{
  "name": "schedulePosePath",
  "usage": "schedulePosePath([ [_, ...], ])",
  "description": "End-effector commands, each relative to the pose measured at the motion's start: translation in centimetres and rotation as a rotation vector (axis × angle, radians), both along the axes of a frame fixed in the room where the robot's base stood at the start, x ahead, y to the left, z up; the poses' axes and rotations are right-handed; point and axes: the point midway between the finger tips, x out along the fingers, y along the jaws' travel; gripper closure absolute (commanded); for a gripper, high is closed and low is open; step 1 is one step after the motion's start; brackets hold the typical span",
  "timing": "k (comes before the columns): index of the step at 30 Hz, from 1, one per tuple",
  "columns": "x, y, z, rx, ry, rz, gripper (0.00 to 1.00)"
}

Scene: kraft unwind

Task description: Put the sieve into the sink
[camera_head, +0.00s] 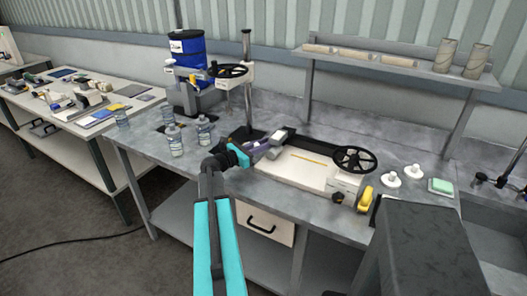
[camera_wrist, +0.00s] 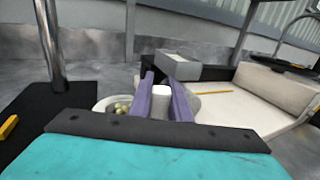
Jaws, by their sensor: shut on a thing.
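My gripper (camera_head: 262,149) has purple fingers and is over the left end of the white machine bed. In the wrist view, my gripper (camera_wrist: 162,103) is shut on an upright white piece (camera_wrist: 162,101). A pale, rounded rim (camera_wrist: 103,104) with small yellowish balls shows behind the left finger; I cannot tell whether it joins the white piece or whether this is the sieve. The fingers and the wrist hide the lower part. The grey sink (camera_head: 495,238) is at the far right in the head view, partly cut off by the edge.
The machine bed (camera_head: 290,170) has a black handwheel (camera_head: 354,160) at its right. Two white knobbed discs (camera_head: 390,179) and a green sponge (camera_head: 441,186) lie between it and the sink. Clear bottles (camera_head: 175,141) stand left. A drill press (camera_head: 247,85) rises behind; a shelf hangs above.

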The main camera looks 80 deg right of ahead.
Motion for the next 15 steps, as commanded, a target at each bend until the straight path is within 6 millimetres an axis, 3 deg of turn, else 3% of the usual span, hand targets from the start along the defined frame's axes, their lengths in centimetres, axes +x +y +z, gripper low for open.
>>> schedulePosePath([
  [9,0.1,-0.1,-2.9,0.001,0.001,0.000,1.00],
  [15,0.1,0.0,-3.4,-0.001,0.001,0.001,1.00],
])
